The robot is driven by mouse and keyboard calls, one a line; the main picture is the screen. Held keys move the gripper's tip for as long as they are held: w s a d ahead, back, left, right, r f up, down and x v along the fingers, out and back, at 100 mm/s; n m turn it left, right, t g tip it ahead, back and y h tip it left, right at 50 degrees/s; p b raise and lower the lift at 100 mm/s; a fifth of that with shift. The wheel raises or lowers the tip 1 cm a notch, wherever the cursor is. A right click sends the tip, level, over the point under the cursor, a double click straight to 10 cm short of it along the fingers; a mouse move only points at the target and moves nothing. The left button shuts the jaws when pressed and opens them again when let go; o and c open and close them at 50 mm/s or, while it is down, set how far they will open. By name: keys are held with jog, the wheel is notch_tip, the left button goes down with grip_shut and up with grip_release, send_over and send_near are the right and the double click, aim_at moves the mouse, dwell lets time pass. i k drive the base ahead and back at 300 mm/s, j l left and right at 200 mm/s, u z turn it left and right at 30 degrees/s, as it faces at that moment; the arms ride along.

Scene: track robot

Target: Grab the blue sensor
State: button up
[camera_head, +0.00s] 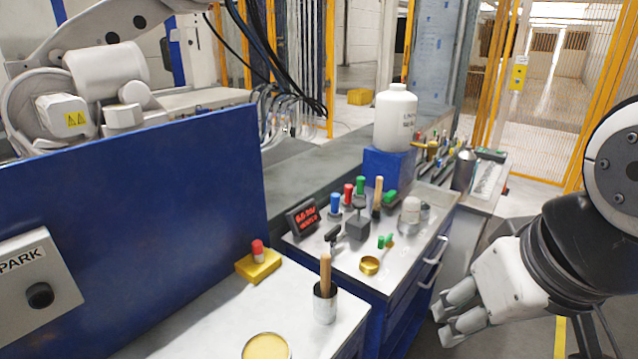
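My gripper (443,322) is at the lower right, off the bench's right side and well apart from the blue-topped piece. Its two fingers point left and down and look close together. I see nothing held between them, but whether they are shut is unclear.
Red- and green-topped pieces (360,186), a dark block (357,225) and a wooden handle (377,192) crowd the blue-topped piece. A white bottle (395,118) stands on a blue box (388,168) behind. A cup with a wooden-handled tool (325,302) stands in front. Drawer handles (432,263) jut out.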

aim_at(334, 213)
jog(key=l+u, duration=0.1)
jog(key=u, duration=0.5)
jog(key=i+l+u, duration=0.25)
jog(key=l, duration=0.15)
jog(key=l+u, duration=0.25)
jog(key=l, duration=0.15)
jog(key=i+l+u, duration=0.25)
jog(key=l, duration=0.2)
jog(key=l+u, duration=0.2)
jog(key=l, duration=2.15)
jog(key=i, duration=0.05)
